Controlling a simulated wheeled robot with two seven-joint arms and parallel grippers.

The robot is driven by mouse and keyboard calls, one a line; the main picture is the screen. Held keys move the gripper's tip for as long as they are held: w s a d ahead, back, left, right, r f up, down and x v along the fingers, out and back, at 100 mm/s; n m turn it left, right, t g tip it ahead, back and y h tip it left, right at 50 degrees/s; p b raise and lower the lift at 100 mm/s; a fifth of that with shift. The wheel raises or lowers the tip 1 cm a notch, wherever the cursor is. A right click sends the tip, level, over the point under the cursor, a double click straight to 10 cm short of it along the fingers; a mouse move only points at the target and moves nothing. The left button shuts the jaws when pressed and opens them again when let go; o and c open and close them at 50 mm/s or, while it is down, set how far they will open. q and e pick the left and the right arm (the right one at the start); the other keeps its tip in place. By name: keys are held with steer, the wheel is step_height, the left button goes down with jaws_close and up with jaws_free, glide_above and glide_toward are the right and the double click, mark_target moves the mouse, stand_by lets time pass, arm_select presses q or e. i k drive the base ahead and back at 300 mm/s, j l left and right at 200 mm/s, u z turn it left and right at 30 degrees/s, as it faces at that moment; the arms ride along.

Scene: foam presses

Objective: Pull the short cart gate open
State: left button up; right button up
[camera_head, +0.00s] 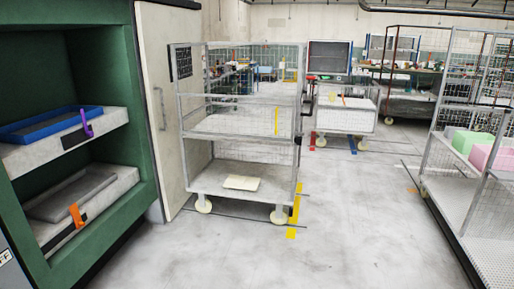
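A grey wire-mesh cart (187,150) on cream wheels stands in the middle, beside a tall pale door. It has a middle shelf and a lower deck (222,191). A horizontal rail (240,97) crosses its front above the middle shelf, and a small dark fitting (299,140) is on its right post. I cannot tell which panel is the short gate, or whether it is open. A second mesh cart (445,106) at the right has a horizontal rail partway up. Neither of my grippers is in view.
A green press (146,110) with two shelves stands at left, with purple (86,123) and orange (76,215) handles. Green (467,140) and pink (490,157) blocks sit in the right cart. The floor (340,215) between the carts is clear.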

mark_target(293, 133)
steer(key=i+l+z, duration=0.15)
steer(key=i+l, duration=0.15)
steer(key=i, duration=0.8)
steer(key=i+l+z, duration=0.1)
steer(key=i, duration=1)
steer(key=i+l+z, duration=0.15)
steer(key=i, duration=0.95)
